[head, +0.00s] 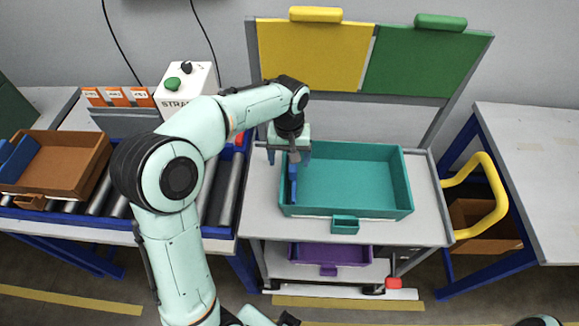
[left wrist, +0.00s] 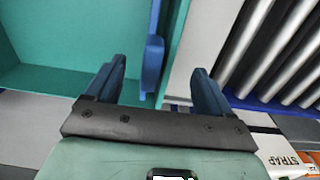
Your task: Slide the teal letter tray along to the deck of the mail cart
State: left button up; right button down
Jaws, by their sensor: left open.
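The teal letter tray (head: 345,180) sits on the grey upper deck (head: 425,190) of the mail cart, its front tab toward me. A blue piece (head: 293,186) runs along its left wall; it also shows in the left wrist view (left wrist: 152,68). My left gripper (head: 289,157) is open at the tray's rear left corner. In the left wrist view my left gripper (left wrist: 158,68) has one finger over the tray side and one over the grey surface outside, with the blue piece between them in the picture. Contact cannot be told.
A roller conveyor (head: 228,190) with an orange-brown tray (head: 62,165) stands at left, a white strapping box (head: 187,88) behind. Yellow (head: 312,55) and green (head: 415,65) panels rise behind the cart. A purple tray (head: 335,253) lies on its lower shelf. A yellow handle (head: 492,195) is at right.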

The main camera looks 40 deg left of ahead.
pick_arm(q)
notch_tip(320, 180, up, 6)
jog(key=shift+f+p, duration=0.25)
jog(key=shift+p, duration=0.05)
dwell(0.5)
